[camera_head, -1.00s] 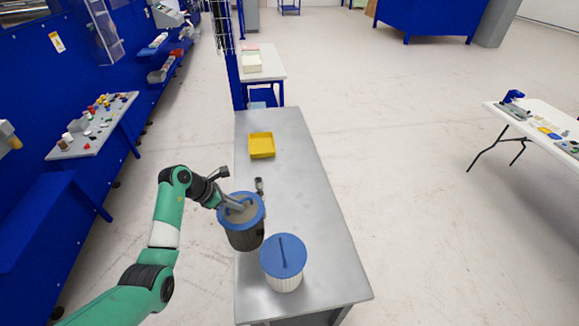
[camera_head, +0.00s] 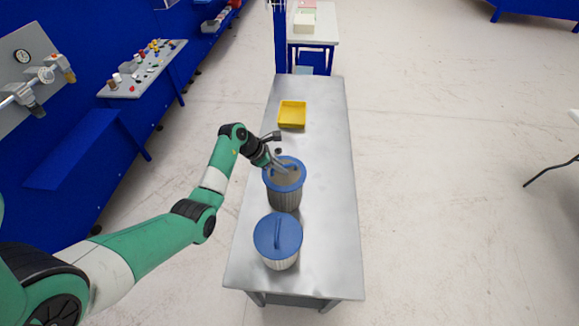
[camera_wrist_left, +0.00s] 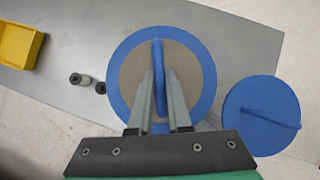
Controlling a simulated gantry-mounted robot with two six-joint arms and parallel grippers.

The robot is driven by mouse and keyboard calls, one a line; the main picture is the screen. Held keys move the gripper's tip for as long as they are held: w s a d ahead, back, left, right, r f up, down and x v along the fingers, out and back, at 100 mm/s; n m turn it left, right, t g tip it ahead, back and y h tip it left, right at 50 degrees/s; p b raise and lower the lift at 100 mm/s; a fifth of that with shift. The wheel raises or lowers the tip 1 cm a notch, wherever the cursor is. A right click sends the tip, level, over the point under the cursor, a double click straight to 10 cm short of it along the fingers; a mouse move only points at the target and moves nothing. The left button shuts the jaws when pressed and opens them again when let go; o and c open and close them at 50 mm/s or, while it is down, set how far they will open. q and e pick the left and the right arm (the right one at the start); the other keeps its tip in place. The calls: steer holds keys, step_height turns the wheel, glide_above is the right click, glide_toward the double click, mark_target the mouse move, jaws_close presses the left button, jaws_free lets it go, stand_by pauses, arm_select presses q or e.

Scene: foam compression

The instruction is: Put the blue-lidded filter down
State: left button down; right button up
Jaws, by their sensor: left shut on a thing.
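My left gripper (camera_head: 284,170) is shut on the blue bar handle of a dark-bodied filter (camera_head: 284,196). This filter has a blue rim and a grey-brown centre on its lid, which the left wrist view (camera_wrist_left: 195,75) shows from above. It looks upright over the table (camera_head: 328,180); I cannot tell whether its base touches the top. A second filter (camera_head: 278,238) with an all-blue lid and a pale ribbed body stands nearer on the table. It also shows in the left wrist view (camera_wrist_left: 250,110), apart from the held one. My right gripper is not in view.
A yellow tray (camera_head: 292,124) sits toward the table's far end. Small dark cylindrical parts (camera_wrist_left: 78,79) lie between the tray and the held filter. The table's right side is clear. A side bench with small parts (camera_head: 150,72) stands at the left.

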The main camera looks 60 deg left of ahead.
mark_target(278, 174)
arm_select(q)
steer(key=shift+w+f+b, duration=0.1)
steer(key=shift+f+b, duration=0.4)
steer(key=shift+f, duration=2.4)
steer(key=shift+f, duration=0.1)
steer(key=c, duration=0.9)
jaws_free()
steer(key=shift+o, duration=0.2)
steer(key=shift+r, duration=0.2)
steer(key=p+v, duration=0.2)
steer(key=v, duration=1)
steer(key=shift+p, duration=0.4)
steer(key=shift+f, duration=0.1)
